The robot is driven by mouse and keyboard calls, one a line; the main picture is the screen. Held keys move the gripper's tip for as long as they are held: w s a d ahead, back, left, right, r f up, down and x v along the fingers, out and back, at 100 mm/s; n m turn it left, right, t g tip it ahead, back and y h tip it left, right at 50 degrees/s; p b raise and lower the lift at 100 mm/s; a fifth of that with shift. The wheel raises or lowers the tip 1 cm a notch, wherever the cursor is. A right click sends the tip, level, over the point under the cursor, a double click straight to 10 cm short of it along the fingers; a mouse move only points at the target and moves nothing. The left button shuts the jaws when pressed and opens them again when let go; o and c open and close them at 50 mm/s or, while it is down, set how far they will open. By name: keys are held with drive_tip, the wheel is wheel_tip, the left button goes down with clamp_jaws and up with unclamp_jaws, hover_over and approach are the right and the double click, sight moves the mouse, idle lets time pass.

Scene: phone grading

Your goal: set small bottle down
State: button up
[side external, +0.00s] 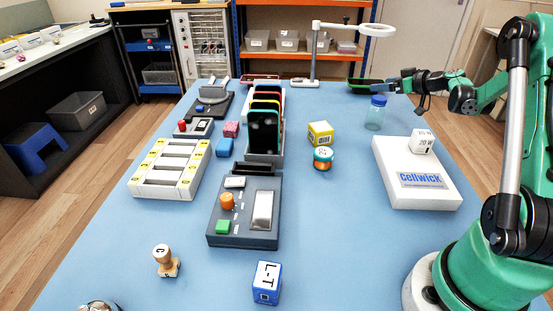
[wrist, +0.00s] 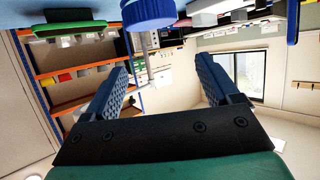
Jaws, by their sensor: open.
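The small bottle (side external: 374,115) is clear with a blue cap and stands upright on the blue table top (side external: 345,215), right of the middle at the back. Its blue cap (wrist: 148,12) shows at the top edge of the wrist view; its body is out of that frame. My gripper (side external: 393,86) is behind and slightly above the bottle in the side view, apart from it. In the wrist view its two dark ridged fingers (wrist: 161,75) are spread wide with nothing between them.
A ring lamp (side external: 314,55) and a green-edged tray (side external: 366,84) are behind.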

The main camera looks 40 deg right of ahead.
wheel_tip(320, 180, up, 2)
drive_tip(key=w+a+r+g+y, duration=0.1)
drive_tip(key=a+r+g, duration=0.1)
drive_tip(key=a, duration=0.7)
drive_tip(key=w+a+r+g+y, duration=0.1)
drive_tip(key=a+r+g, duration=0.1)
drive_tip(key=a, duration=0.8)
drive_tip(key=s+a+f+g, duration=0.1)
drive_tip(key=s+a, duration=0.4)
drive_tip(key=a, duration=0.2)
drive_tip(key=s+a+f+g+h, duration=0.1)
drive_tip(key=s+a+f, duration=0.1)
drive_tip(key=s+a, duration=0.4)
drive_tip(key=a, duration=0.2)
drive_tip(key=shift+s+a+n, duration=0.2)
drive_tip(key=shift+a+n, duration=0.1)
